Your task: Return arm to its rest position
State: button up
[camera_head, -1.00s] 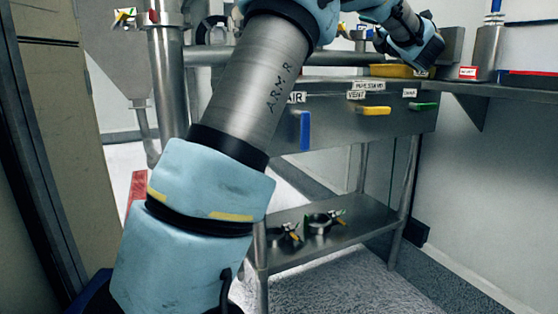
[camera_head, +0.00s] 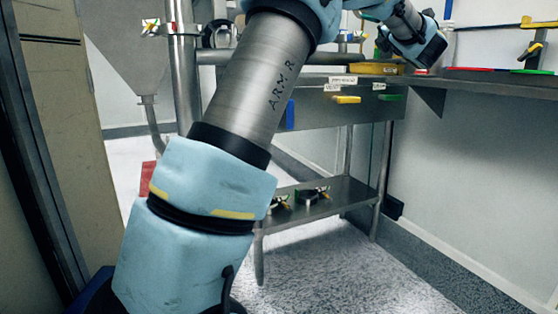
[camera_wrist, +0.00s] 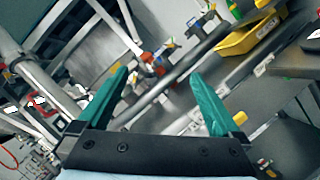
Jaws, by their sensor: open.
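My arm crosses the head view from the lower left to the top, and its wrist end hangs at the upper right, in front of the steel bench. The fingers are not clear in that view. In the wrist view my gripper (camera_wrist: 162,100) shows two green fingers set wide apart with nothing between them. Beyond the fingers are a steel rail and parts of the bench, seen tilted.
A steel bench (camera_head: 335,112) with coloured handles stands ahead, with clamps on its lower shelf (camera_head: 345,198). A yellow tray (camera_head: 375,68) sits on top; it also shows in the wrist view (camera_wrist: 238,43). A wall shelf (camera_head: 480,86) runs right. Floor (camera_head: 320,270) is clear at lower right.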

jog(key=s+a+f+m+g+h, duration=0.3)
jog(key=a+f+m+g, duration=0.2)
jog(key=a+f+m, duration=0.5)
jog(key=s+a+f+m+g+h, duration=0.3)
jog(key=a+f+m+g+h, duration=0.15)
jog(key=f+m, duration=1)
jog(key=s+a+f+m+g+y, duration=0.1)
jog(key=s+a+f+m+g, duration=0.15)
jog(key=s+a+f, duration=0.5)
jog(key=s+a+f+m+g+y, duration=0.15)
jog(key=s+a+f+g, duration=0.3)
jog(key=s, duration=0.55)
jog(key=s+a+f+m+g+y, duration=0.1)
jog(key=s+a+f+g+y, duration=0.15)
jog(key=s+a+f, duration=0.55)
notch_tip(320, 180, up, 38)
jog(key=d+p, duration=0.1)
jog(key=p, duration=3.5)
jog(key=shift+s+f+h, duration=0.2)
jog(key=shift+f+h, duration=0.05)
jog(key=shift+h, duration=0.2)
jog(key=shift+c, duration=0.3)
